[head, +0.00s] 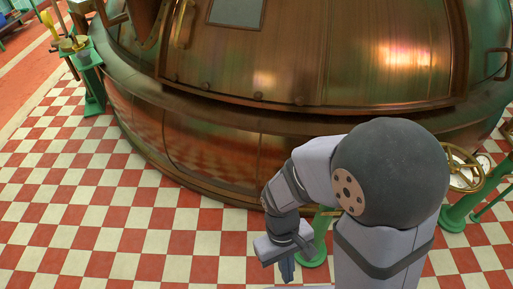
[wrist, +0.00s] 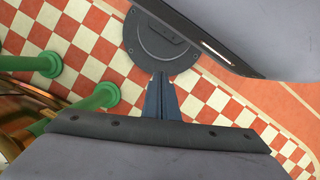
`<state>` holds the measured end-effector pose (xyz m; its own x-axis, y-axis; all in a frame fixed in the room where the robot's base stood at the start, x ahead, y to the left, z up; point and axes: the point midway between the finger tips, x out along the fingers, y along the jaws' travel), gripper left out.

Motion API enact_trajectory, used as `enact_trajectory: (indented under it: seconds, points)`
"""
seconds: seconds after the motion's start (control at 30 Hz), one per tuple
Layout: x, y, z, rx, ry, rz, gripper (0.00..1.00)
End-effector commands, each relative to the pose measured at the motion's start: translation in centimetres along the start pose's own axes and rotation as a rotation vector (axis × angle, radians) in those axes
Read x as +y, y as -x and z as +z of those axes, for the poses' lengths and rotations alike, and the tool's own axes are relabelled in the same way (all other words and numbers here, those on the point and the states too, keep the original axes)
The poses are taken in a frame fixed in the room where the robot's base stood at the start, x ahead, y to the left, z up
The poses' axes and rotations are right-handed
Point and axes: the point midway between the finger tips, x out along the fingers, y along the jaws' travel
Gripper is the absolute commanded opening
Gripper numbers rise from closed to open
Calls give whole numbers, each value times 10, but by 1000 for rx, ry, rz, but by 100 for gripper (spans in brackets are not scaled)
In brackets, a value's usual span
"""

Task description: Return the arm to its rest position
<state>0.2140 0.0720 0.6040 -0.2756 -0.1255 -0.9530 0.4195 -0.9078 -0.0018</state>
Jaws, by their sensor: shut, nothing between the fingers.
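My gripper (head: 287,270) hangs low in the head view, in front of the large copper kettle (head: 230,140), with its fingers pointing down toward the floor. In the wrist view my gripper (wrist: 161,82) shows its blue-grey fingers shut together with nothing between them. They point toward a round dark grey disc of my own body on the tiled floor. My grey arm is bent, with a big dark round joint at the right of the head view that hides part of the kettle's lower edge.
Green posts (head: 318,240) stand close beside my gripper; they also show in the wrist view (wrist: 96,103). A brass handwheel (head: 463,168) and gauge are right of my arm. A green stand (head: 92,75) is far left. Red-and-white floor (head: 120,215) is clear at left.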

Motion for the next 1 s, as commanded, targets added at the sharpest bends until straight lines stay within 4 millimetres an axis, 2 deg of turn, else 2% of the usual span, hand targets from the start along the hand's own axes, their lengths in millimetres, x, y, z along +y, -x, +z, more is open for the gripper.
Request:
enact_trajectory:
  seconds: [0.03,0.3,0.43,0.57,0.6,0.87,1.0]
  points:
    - [10,11,-2,48,-56,-17,0]
    - [58,56,-15,242,-271,-50,0]
    - [79,69,-14,300,-363,-56,0]
    - [97,69,-7,305,-450,-68,0]
    - [95,83,-4,306,-436,-66,0]
    - [94,123,8,304,-430,-65,0]
    - [94,154,18,304,-429,-65,0]
